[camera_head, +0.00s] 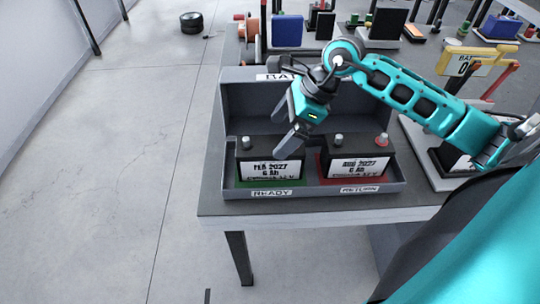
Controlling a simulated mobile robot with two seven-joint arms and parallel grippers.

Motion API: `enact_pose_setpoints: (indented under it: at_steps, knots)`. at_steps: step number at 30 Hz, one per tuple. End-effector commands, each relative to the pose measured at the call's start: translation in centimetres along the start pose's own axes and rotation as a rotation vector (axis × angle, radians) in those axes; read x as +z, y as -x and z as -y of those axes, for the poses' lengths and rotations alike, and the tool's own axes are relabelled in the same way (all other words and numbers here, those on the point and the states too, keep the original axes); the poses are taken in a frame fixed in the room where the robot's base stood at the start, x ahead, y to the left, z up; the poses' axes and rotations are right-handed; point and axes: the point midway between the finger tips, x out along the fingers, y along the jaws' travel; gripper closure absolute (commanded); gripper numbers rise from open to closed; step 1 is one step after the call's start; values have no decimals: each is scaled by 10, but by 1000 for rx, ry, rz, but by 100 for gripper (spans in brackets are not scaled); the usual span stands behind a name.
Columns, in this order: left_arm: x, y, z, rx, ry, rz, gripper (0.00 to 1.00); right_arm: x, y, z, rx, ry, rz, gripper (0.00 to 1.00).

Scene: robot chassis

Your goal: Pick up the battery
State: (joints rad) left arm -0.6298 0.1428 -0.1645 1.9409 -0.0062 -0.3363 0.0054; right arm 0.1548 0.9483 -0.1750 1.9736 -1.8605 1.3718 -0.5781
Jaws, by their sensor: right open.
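Two black batteries with white labels stand upright in a grey tray (375,189) on the table. The left battery (256,170) is on the green pad marked READY. The right battery (358,170) is on the red pad marked RETURN. My right gripper (284,131) is open, above and partly in front of the left battery's top right corner. Its lower finger hides part of that battery's top. I cannot tell whether it touches. My left gripper is not in view.
The tray's raised back wall (240,100) stands behind the batteries. A stand with a yellow sign (477,60) is at the right. Boxes, including a blue one (287,31), are on the table behind. Open floor lies to the left.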

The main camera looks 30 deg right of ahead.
Motion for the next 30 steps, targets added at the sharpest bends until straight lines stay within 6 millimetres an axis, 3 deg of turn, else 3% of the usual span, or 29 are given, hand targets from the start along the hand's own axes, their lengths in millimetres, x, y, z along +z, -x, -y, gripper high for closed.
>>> enact_pose_setpoints:
  at_steps: [5, 15, 23, 30]
  knots:
    - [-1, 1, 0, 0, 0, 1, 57, 0, -13, 0, 2, -2, 2, 1]
    - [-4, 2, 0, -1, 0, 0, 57, -4, -56, 0, 1, -2, 2, 1]
    - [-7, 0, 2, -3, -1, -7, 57, -4, -59, 0, 1, -1, 1, 1]
    - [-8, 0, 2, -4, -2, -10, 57, -4, -58, 0, 0, -1, 1, 24]
